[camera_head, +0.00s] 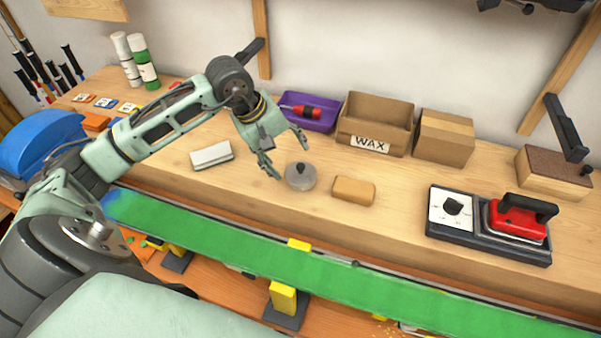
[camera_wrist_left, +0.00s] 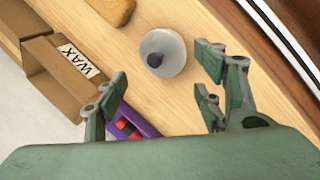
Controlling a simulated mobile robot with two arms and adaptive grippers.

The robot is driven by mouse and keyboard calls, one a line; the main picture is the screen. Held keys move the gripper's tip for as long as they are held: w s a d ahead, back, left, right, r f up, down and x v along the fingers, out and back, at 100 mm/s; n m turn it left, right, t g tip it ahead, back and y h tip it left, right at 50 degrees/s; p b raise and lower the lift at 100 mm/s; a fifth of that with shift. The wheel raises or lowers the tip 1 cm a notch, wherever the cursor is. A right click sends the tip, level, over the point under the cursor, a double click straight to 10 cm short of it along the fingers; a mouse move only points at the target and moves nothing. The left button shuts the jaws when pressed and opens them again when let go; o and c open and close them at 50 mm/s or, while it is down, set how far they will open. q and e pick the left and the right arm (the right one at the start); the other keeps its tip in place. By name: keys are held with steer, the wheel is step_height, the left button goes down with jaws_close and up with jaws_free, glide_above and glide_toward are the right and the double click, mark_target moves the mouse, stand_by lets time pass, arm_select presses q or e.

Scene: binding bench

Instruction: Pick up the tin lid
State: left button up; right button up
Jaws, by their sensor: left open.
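The tin lid (camera_head: 300,177) is a round grey metal disc with a dark knob on top. It lies flat on the wooden bench, left of a tan block. It also shows in the left wrist view (camera_wrist_left: 162,53), beyond the fingertips. My left gripper (camera_head: 287,155) is open and above the bench, just behind and left of the lid, with its fingers apart. In the left wrist view its fingers (camera_wrist_left: 160,85) frame empty space, and the lid is clear of them. My right gripper is not in either view.
A tan block (camera_head: 354,190) lies right of the lid. Behind stand a purple bin (camera_head: 318,123) with a red-handled tool and an open cardboard box (camera_head: 374,122) labelled WAX. A whitish block (camera_head: 211,156) lies to the left. A green strip (camera_head: 330,280) runs along the front.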

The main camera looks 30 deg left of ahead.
mark_target(298, 174)
arm_select(q)
steer(key=shift+p+x, duration=0.5)
steer(key=shift+x, duration=0.25)
steer(key=x, duration=0.1)
steer(key=p+x, duration=0.1)
steer(key=x, duration=0.1)
steer(key=p+x, duration=0.1)
steer(key=shift+s+a+f, duration=0.1)
steer(key=shift+s+f, duration=0.05)
steer(key=shift+f, duration=0.35)
steer(key=shift+c, duration=0.7)
steer(key=c, duration=0.9)
steer(key=shift+c, duration=0.2)
steer(key=shift+r, duration=0.1)
